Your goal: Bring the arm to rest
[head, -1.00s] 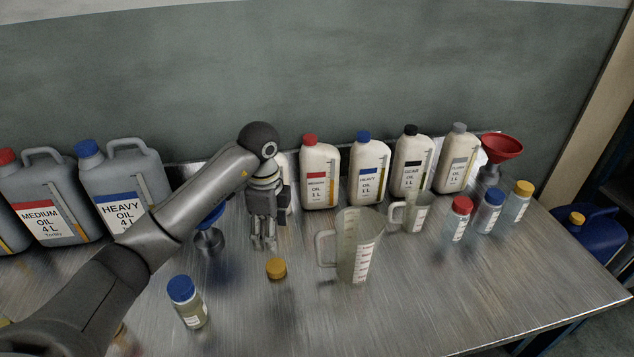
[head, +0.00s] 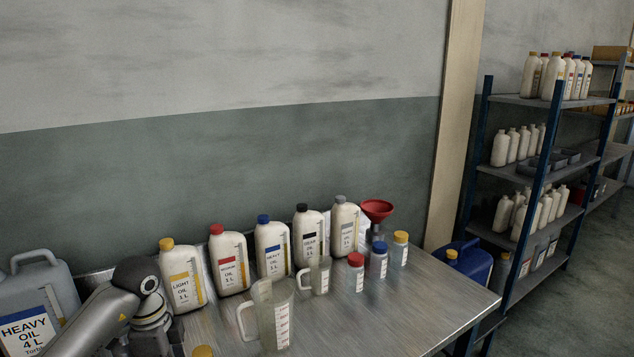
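One of my arms (head: 100,318) comes in from the lower left of the head view. Its wrist is at the table's left part, in front of the light oil bottle (head: 183,285) with the yellow cap. The gripper on this arm is cut off by the bottom edge, so its fingers do not show. My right gripper is not in view. The heavy oil 4 L can (head: 35,285) stands to the left, partly behind the arm.
On the metal table (head: 420,305) stand several 1 L oil bottles, a large measuring jug (head: 272,325), a smaller jug (head: 318,277), small capped jars (head: 378,260) and a red funnel (head: 377,210). A loaded shelf rack (head: 540,165) stands at the right. The table's front right is clear.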

